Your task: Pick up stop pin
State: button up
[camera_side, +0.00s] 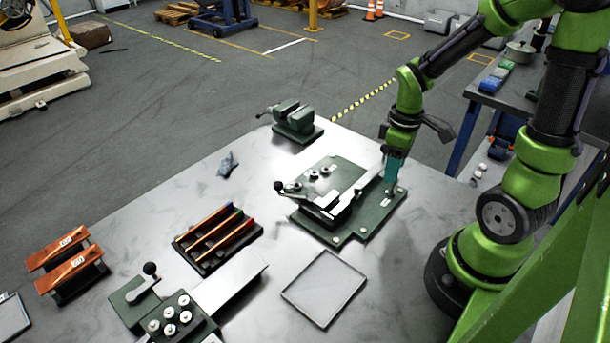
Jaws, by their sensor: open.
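My gripper (391,184) points down over the right end of a dark green fixture plate (376,218), its tips close to the plate. The jaws are open. A small light metal piece, possibly the stop pin (398,190), shows beside the fingertips; it is too small to identify surely, and I cannot tell whether the jaws stand around it. The fixture also carries a lever with a black knob and a pale metal sheet or bar on its upper side.
A shallow grey tray (324,288) lies in front of the fixture. A dark rack with coloured strips (217,240), a green block with several silver round tops (171,317) and copper pieces (66,258) stand left. A green vise (295,120) stands behind.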

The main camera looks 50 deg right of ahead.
aim_at(392, 186)
jog(key=f, duration=0.5)
jog(key=shift+s, duration=0.2)
grip_shut()
